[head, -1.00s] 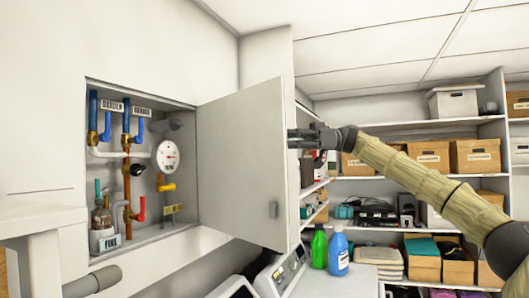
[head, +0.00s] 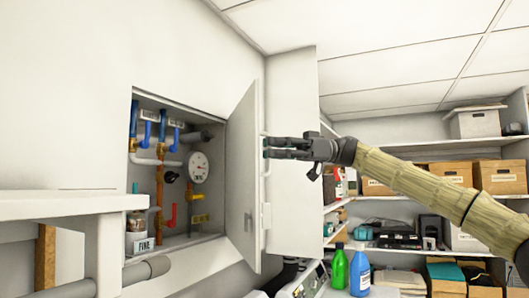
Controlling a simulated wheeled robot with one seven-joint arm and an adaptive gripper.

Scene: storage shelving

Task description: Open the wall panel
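The wall panel (head: 241,175) is a pale grey door. It stands swung out from a recessed wall box, attached at the box's right edge, and appears steeply angled in the head view. A small latch plate shows on its face near the free edge, and a handle (head: 266,215) shows just past that edge. The open box (head: 182,240) holds pipes and a round gauge (head: 199,167). My gripper (head: 267,148) is just right of the panel's free edge, fingers pointing left. Whether it touches the panel, and how far its fingers are apart, I cannot tell.
A white shelf unit (head: 60,203) stands at the near left. Shelves with cardboard boxes (head: 503,178) fill the right. Green (head: 340,267) and blue (head: 360,272) bottles stand below my arm, beside a white machine (head: 300,284).

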